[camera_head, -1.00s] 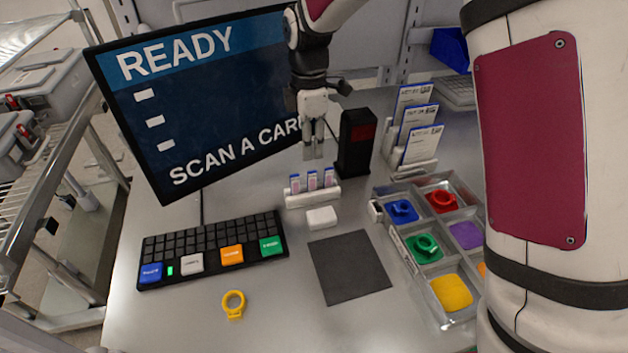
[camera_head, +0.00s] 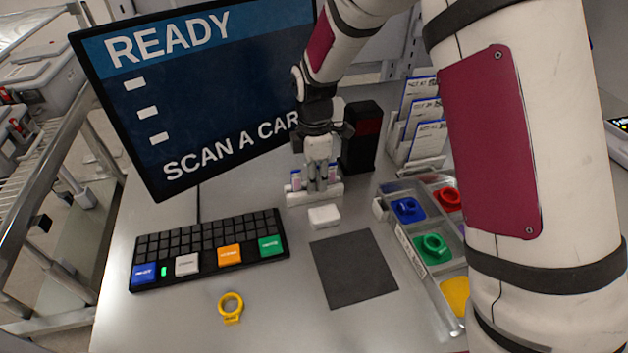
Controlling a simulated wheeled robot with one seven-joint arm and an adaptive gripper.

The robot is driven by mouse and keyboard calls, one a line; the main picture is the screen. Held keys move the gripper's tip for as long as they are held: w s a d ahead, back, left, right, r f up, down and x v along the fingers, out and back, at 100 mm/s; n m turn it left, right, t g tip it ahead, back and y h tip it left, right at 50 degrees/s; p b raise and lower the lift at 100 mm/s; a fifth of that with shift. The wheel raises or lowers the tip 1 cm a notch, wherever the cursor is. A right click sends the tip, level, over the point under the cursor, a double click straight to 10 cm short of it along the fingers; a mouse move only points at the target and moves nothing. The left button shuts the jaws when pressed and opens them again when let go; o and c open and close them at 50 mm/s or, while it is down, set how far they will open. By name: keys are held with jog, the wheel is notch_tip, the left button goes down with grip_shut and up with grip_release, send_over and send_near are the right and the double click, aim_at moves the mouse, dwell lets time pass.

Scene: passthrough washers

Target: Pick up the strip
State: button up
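A small white holder (camera_head: 298,200) stands on the table below the monitor. A strip with a blue top (camera_head: 296,180) stands upright at its left end, and another strip (camera_head: 333,174) shows at its right end. My gripper (camera_head: 318,186) points down at the middle of the holder, its fingers at the place of the middle strip. The fingers hide most of that middle strip. I cannot tell whether they are closed on it or only beside it.
A white block (camera_head: 324,216) lies just in front of the holder. A black reader (camera_head: 361,140) stands close behind to the right. The monitor (camera_head: 190,90) is behind left, the keyboard (camera_head: 210,250) front left. A parts tray (camera_head: 410,250) and dark mat (camera_head: 353,268) are right.

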grip_shut()
jog(key=shift+r, duration=0.15)
jog(key=shift+r, duration=0.5)
notch_tip(320, 180, up, 2)
jog(key=shift+r+p, duration=0.25)
jog(key=shift+p, duration=0.3)
jog(key=s+d+r+p, duration=0.1)
jog(key=s+d+p, duration=0.2)
jog(key=s+p, duration=0.6)
jog(key=shift+s+r, duration=0.15)
jog(key=shift+s, duration=3.25)
